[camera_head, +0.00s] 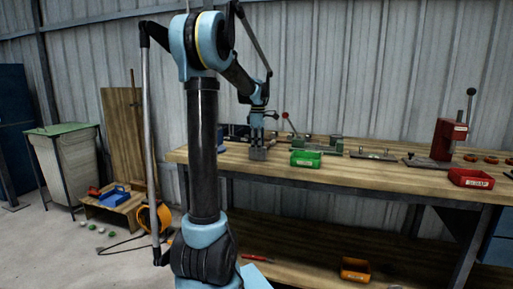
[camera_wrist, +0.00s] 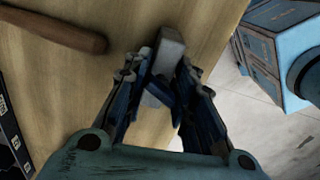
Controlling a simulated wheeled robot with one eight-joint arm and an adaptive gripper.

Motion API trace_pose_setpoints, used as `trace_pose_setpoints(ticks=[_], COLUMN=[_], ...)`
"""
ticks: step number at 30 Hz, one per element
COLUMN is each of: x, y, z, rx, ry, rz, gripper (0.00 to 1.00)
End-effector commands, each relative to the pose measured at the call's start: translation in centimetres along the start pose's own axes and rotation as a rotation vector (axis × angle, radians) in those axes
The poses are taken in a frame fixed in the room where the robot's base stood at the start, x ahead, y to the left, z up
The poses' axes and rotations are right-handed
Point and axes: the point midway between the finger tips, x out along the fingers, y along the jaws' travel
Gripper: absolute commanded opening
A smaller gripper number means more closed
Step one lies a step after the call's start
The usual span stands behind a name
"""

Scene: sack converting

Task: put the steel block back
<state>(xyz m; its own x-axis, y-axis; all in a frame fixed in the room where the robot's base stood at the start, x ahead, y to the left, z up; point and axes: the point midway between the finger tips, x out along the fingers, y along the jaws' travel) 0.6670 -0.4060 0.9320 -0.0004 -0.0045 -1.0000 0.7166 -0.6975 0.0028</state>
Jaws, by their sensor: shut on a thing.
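My gripper (camera_head: 258,141) is at the left part of the wooden workbench (camera_head: 400,178), pointing down near its front edge. In the wrist view my gripper (camera_wrist: 160,92) is shut on the steel block (camera_wrist: 171,46), a grey block whose far end shows beyond the fingertips. The fingers hide part of the block. In the head view the block (camera_head: 257,154) shows small and dark beneath the fingers, just over the bench top. I cannot tell whether it touches the wood.
A green bin (camera_head: 305,159) stands close to the right of my gripper. A wooden handle (camera_wrist: 55,30) lies on the bench in the wrist view. A red press (camera_head: 448,138) and a red bin (camera_head: 471,178) are farther right. Bare bench lies between the bins.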

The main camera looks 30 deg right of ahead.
Motion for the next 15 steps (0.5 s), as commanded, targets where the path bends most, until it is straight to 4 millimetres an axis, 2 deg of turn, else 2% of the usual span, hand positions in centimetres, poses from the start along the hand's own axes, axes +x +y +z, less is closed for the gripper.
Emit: trace_pose_setpoints(ticks=[4, 5, 7, 15], x=[0.18, 0.17, 0.15, 0.14], y=[0.01, 0.02, 0.02, 0.02], z=[0.02, 0.02, 0.02, 0.04], rx=[0.000, 0.000, 0.000, 0.001], ry=[0.000, 0.000, 0.000, 0.000], rz=[0.000, 0.000, 0.000, 0.000], gripper=[0.00, 0.31, 0.45, 0.45])
